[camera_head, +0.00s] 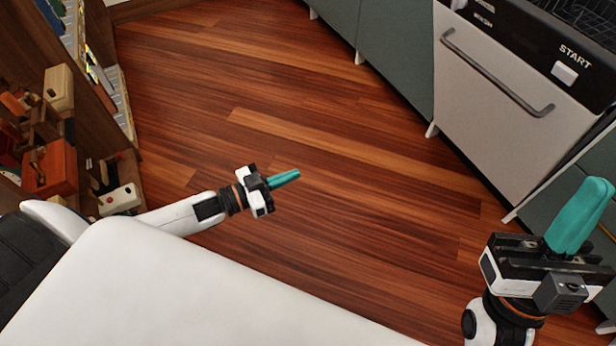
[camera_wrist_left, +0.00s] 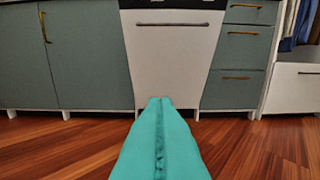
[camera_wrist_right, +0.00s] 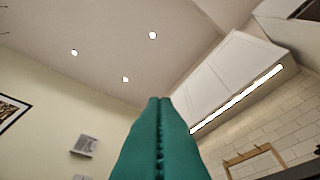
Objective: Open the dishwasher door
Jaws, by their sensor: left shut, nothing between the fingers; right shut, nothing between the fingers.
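The dishwasher (camera_head: 510,110) stands at the upper right of the head view. It has a white front door, a grey bar handle (camera_head: 497,72) and a dark control strip with a white START button (camera_head: 564,73). A dark wire rack shows above the strip. The door looks upright and shut; it also shows in the left wrist view (camera_wrist_left: 172,62). My left gripper (camera_head: 297,173) is shut and empty over the floor, well apart from the handle and pointing towards the cabinets. My right gripper (camera_head: 600,185) is shut and empty at the lower right, pointing upward, apart from the door.
Grey-green cabinets (camera_head: 395,50) flank the dishwasher, and drawers (camera_wrist_left: 240,50) stand right of it in the left wrist view. A wooden shelf with several objects (camera_head: 50,165) stands at the left. The wooden floor (camera_head: 330,130) between is clear. The right wrist view shows ceiling and a wall cabinet (camera_wrist_right: 235,75).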

